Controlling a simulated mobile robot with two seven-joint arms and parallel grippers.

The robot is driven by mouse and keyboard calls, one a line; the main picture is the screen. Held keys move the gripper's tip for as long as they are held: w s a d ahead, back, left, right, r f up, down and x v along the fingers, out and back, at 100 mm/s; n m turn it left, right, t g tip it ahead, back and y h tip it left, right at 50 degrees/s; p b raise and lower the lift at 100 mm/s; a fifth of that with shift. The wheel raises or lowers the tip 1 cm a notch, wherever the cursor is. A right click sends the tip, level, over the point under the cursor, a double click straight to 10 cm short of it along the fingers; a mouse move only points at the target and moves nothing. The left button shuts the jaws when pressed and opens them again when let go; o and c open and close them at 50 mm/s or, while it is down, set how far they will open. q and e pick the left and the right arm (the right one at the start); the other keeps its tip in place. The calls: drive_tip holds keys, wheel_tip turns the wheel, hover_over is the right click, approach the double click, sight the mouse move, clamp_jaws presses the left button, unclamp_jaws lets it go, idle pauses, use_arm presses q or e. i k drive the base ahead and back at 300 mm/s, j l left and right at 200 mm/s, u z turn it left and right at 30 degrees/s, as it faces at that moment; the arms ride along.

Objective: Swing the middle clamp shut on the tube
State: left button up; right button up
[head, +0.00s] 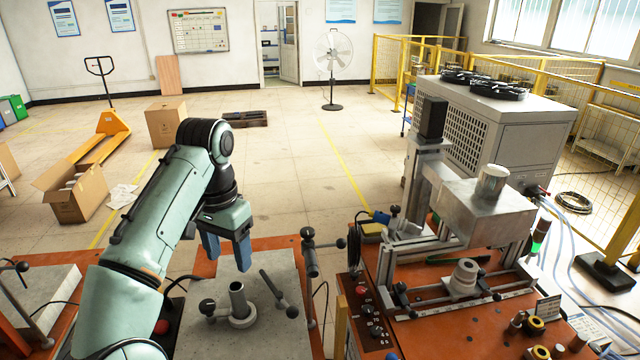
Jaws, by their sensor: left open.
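A short grey metal tube (238,299) stands upright in a round base on the grey slab of the orange bench. A clamp arm with black knobs (278,292) lies slanted just right of the tube, apart from it. Another black knob (207,306) shows at the tube's left. A clamp post with a crossbar handle (310,252) stands at the slab's right edge. I cannot tell for sure which part is the middle clamp. My left gripper (228,258) points down above the slab, behind the tube, with its blue fingers apart and nothing between them. My right gripper is out of view.
A metal machine with a grey block (487,215) stands on the orange bench to the right. A red button (161,327) sits left of the slab. Another clamp post (22,275) stands on a left bench. Beyond the benches lies open floor with cardboard boxes (166,124).

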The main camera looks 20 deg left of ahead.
sight(292, 311)
drive_tip(key=k, duration=1)
